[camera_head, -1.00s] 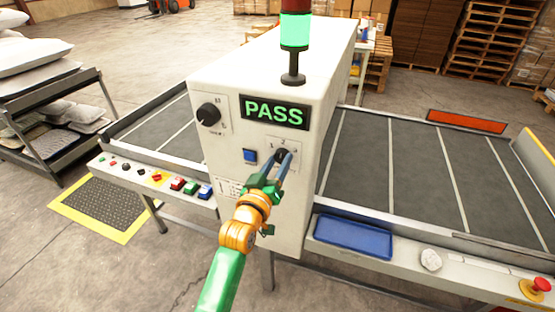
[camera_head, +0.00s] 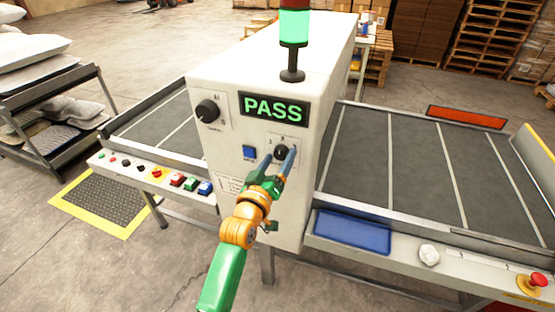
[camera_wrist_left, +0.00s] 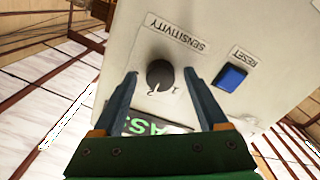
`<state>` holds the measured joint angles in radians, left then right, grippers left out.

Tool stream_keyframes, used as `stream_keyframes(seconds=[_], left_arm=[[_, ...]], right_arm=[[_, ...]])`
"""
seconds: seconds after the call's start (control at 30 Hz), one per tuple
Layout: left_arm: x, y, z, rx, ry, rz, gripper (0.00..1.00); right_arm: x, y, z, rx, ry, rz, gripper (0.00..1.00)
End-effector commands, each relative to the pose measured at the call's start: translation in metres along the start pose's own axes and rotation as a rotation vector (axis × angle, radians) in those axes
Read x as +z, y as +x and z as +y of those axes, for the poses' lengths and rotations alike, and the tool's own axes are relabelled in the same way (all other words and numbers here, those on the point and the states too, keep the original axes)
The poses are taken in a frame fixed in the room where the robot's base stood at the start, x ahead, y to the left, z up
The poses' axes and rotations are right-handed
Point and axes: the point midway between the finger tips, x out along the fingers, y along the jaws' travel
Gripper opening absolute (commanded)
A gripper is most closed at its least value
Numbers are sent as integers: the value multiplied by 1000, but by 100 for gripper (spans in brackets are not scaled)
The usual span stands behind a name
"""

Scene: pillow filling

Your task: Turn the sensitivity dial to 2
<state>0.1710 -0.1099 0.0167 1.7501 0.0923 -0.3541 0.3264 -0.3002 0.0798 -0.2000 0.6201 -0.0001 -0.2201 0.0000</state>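The sensitivity dial (camera_head: 281,152) is a small black knob on the white front panel of the machine, under the green PASS display. Numbers are printed around it. In the left wrist view the dial (camera_wrist_left: 159,75) sits between the fingertips, with the word SENSITIVITY printed beside it upside down. My left gripper (camera_head: 278,159) is open at the dial, one finger on each side. In the left wrist view the gripper (camera_wrist_left: 160,74) shows a gap between each finger and the knob. My right gripper is out of view.
A blue reset button (camera_head: 249,152) is left of the dial, and a larger black knob (camera_head: 207,111) is further up left. The PASS display (camera_head: 273,108) is just above. Conveyor belts (camera_head: 400,165) run out on both sides of the machine.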

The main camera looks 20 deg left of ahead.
Motion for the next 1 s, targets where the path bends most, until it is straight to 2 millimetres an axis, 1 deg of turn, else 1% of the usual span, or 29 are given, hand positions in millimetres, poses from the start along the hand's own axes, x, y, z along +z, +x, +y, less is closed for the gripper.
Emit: stream_keyframes(seconds=[0.2, 0.27, 0.37, 0.5, 0.63, 0.73, 1.0], left_arm=[[0, 0, 0, 0, 0, 0, 76], [1, -4, 0, 0, 0, 0, 76], [2, -18, -1, -1, 0, -2, 76], [3, -46, -2, -1, 0, -1, 76], [2, -65, -1, -1, 1, -2, 76], [1, -70, 0, 0, 1, -1, 76], [1, -70, 0, 0, 0, -1, 76]], right_arm=[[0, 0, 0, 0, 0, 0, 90], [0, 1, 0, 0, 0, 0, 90], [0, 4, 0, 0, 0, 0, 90], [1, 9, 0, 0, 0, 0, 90], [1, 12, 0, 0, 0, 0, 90], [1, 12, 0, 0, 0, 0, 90], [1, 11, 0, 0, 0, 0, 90]])
